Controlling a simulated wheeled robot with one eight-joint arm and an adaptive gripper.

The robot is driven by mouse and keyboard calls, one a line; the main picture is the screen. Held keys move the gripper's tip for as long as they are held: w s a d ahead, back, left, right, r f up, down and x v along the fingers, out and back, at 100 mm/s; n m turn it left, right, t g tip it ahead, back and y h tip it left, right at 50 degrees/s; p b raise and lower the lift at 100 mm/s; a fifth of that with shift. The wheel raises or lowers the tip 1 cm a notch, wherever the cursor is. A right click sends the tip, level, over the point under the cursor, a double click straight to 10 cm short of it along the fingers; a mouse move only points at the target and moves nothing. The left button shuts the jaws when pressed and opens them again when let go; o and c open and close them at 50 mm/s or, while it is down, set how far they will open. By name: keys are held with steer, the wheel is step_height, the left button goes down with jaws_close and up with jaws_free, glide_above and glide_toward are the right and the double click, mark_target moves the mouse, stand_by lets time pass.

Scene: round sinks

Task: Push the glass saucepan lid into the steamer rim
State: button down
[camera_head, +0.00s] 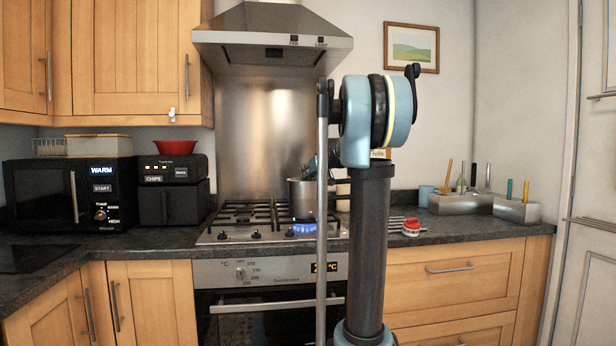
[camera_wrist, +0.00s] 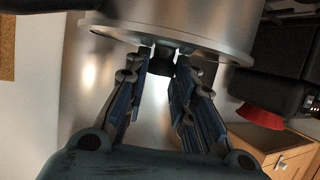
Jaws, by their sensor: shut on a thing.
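The steel steamer pot (camera_head: 300,200) stands on the hob and is partly covered by my arm in the head view. In the wrist view, which is upside down, its shiny wall (camera_wrist: 200,18) fills the top. The lid's flat rim (camera_wrist: 205,48) shows edge-on against the pot's mouth, and I cannot tell whether it is fully seated. My gripper (camera_wrist: 163,62) is shut on the dark lid knob (camera_wrist: 160,68), with a finger on each side. In the head view the gripper (camera_head: 315,165) is mostly hidden behind my arm, just above the pot.
The extractor hood (camera_head: 272,35) hangs above. A red bowl (camera_head: 175,147) tops the black appliance at left. A red-topped item (camera_head: 411,225) and grey utensil holders (camera_head: 460,203) stand on the right counter.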

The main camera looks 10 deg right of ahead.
steer(key=c, duration=1.3)
jaws_free()
steer(key=v, duration=1.1)
steer(key=shift+s+d+r, duration=0.15)
steer(key=shift+s+r, duration=0.05)
steer(key=shift+s, duration=0.1)
